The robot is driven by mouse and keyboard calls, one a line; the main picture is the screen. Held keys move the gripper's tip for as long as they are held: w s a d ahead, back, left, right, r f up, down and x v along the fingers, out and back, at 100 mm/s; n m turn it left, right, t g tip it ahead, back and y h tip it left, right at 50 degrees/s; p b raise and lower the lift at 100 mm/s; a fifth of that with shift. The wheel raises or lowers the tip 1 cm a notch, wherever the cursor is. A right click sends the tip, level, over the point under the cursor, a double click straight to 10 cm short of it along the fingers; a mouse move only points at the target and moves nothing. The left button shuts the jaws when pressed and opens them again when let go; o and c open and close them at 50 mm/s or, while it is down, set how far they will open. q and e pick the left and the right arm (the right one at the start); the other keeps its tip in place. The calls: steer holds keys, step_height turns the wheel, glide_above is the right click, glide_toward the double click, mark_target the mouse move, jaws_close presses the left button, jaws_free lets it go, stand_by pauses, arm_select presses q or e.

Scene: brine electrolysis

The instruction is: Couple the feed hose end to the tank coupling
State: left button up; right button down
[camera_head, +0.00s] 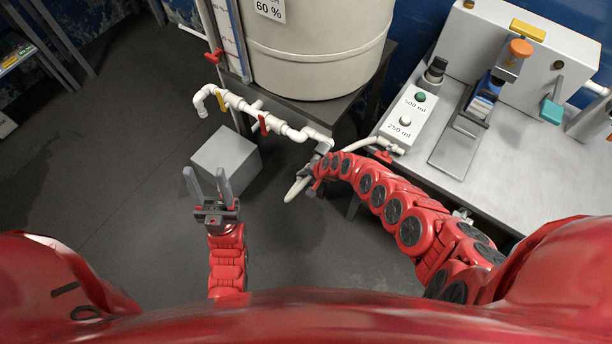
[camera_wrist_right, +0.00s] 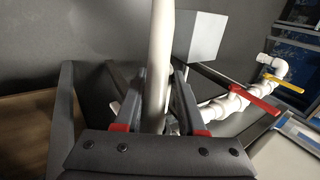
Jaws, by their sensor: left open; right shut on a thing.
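The white feed hose (camera_head: 365,143) comes off the bench at the right, and a pale length (camera_head: 296,188) hangs below my right gripper (camera_head: 311,174). In the right wrist view the hose (camera_wrist_right: 160,50) runs between the two fingers, which are shut on it. The white tank pipe ends in a downturned coupling (camera_head: 323,138) just above my right gripper. The gripper hides the hose end, so I cannot tell whether it touches the coupling.
The white tank (camera_head: 315,45) stands on a dark stand. Its pipe (camera_head: 240,103) carries red and yellow valve handles. A grey block (camera_head: 227,160) stands on the floor below. The bench (camera_head: 465,165) at right holds a button box (camera_head: 408,115) and a machine.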

steer(key=shift+w+d+b, duration=0.35)
steer(key=shift+w+b, duration=0.05)
steer(key=shift+w, duration=0.1)
stand_by(0.9)
steer(key=shift+w+d+b, duration=0.35)
steer(key=shift+w, duration=0.15)
stand_by(0.9)
steer(key=shift+w+d, duration=0.15)
steer(key=shift+w, duration=0.05)
stand_by(0.4)
steer(key=shift+w+d+b, duration=0.2)
steer(key=shift+w+b, duration=0.05)
steer(key=shift+b, duration=0.1)
stand_by(0.4)
